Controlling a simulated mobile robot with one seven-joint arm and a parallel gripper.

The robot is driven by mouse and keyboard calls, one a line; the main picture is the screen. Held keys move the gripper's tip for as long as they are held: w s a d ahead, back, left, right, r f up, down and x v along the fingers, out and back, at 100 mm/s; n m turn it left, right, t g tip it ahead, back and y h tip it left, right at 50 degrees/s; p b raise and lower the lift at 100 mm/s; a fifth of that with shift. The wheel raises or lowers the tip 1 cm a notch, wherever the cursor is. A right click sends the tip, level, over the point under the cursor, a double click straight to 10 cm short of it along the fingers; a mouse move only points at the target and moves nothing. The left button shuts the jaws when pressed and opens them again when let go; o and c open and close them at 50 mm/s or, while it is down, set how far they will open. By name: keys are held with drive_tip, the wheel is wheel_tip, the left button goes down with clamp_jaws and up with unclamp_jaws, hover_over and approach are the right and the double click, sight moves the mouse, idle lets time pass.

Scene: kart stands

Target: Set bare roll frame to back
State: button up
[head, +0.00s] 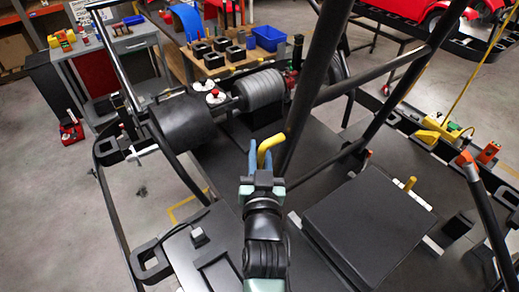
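A bare black tubular roll frame (309,92) rises through the middle of the head view, with slanting posts and a cross tube. A bent yellow handle (271,144) projects at its near post. My gripper (261,160) points away from me at this handle, with one blue finger on each side of its lower part. The handle fills the narrow gap between the fingers, and they look shut on it. The frame's top is cut off by the picture edge. Its lower joints are partly hidden.
A black box-shaped panel (368,227) lies right of my arm. Workbenches (137,42) with bins and tools are behind. Bare floor (60,215) shows at left.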

clamp_jaws()
idle(0.9)
drive_tip(key=shift+w, duration=0.1)
